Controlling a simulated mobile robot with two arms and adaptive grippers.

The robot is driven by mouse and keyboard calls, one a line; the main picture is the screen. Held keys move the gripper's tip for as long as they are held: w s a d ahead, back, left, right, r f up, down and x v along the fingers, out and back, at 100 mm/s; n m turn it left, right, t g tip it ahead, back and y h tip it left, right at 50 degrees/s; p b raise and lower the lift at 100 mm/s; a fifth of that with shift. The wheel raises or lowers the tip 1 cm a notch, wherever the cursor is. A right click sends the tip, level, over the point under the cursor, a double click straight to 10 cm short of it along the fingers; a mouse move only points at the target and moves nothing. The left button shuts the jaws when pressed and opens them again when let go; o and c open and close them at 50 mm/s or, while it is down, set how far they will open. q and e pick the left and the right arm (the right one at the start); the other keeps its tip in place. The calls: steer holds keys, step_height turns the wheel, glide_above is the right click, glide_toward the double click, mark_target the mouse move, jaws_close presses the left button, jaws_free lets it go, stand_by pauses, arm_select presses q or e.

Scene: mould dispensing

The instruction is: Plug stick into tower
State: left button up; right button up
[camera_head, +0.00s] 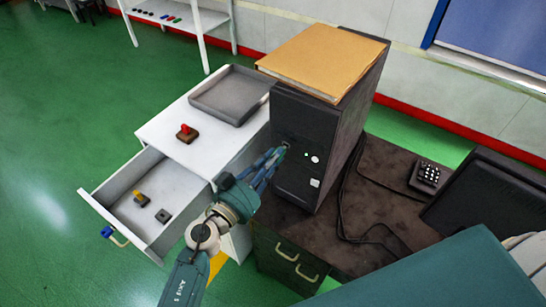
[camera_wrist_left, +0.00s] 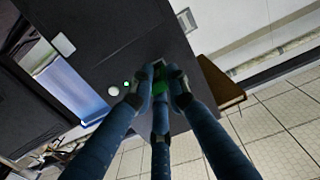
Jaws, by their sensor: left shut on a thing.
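The tower (camera_head: 292,115) is a black computer case standing upright on the dark desk. Its front has a round light button and a small square light mark. My left gripper (camera_head: 281,152) is at the upper front of the tower, and its fingers point at the panel. My right gripper is not in view.
A brown folder (camera_head: 322,58) lies on top of the tower. Left is a white cabinet with a grey tray (camera_head: 229,95), a red-topped stamp (camera_head: 187,133) and an open drawer (camera_head: 120,187) holding small items. A keypad (camera_head: 428,175), cables and a dark monitor are at right.

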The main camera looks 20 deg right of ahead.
arm_select(q)
steer(key=shift+x, duration=0.9)
stand_by(0.5)
steer(key=o, duration=0.9)
steer(key=shift+c, duration=0.2)
steer(key=shift+a, duration=0.1)
steer(key=v, duration=1.2)
